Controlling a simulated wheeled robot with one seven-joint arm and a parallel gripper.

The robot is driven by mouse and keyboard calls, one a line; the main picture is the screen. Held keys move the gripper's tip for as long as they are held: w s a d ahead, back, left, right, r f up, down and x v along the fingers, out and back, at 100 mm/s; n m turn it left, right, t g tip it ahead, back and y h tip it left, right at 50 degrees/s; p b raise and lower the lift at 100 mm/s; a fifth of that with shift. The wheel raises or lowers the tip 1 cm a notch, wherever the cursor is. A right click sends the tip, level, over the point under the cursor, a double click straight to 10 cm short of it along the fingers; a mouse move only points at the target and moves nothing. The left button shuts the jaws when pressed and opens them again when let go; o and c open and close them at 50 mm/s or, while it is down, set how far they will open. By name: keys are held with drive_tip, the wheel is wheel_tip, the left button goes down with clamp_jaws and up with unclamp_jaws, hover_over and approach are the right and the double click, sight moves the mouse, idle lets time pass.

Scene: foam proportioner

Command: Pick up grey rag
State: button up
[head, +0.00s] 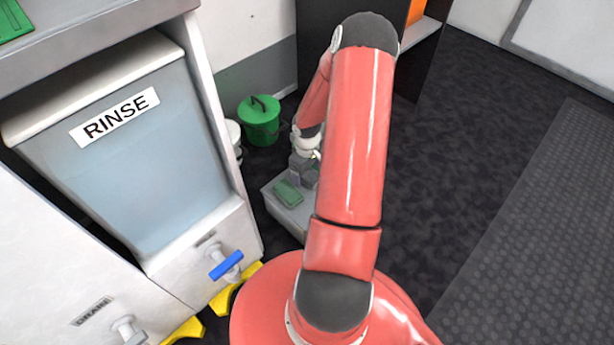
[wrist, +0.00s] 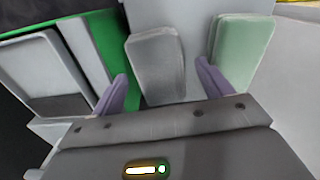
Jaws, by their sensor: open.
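The grey rag (wrist: 155,58) is a folded pad with rounded corners. In the wrist view it lies on a pale surface, in the gap between the two purple fingers of my gripper (wrist: 162,75). The fingers are apart on either side of the rag, and I see no grip on it. Its near end is partly hidden by the gripper body. In the head view my gripper (head: 304,168) is low over a light grey box (head: 286,217), behind my red arm. I cannot make out the grey rag clearly there.
A folded green rag (head: 287,193) lies on the box; it also shows right of the fingers in the wrist view (wrist: 248,45). A green lidded bucket (head: 260,122) and a white bucket (head: 234,138) stand behind. The RINSE tank (head: 150,165) and blue-handled valve (head: 226,265) are left. Dark floor right is clear.

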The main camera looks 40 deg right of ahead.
drive_tip(key=c, duration=1.1)
drive_tip(key=shift+r, duration=0.1)
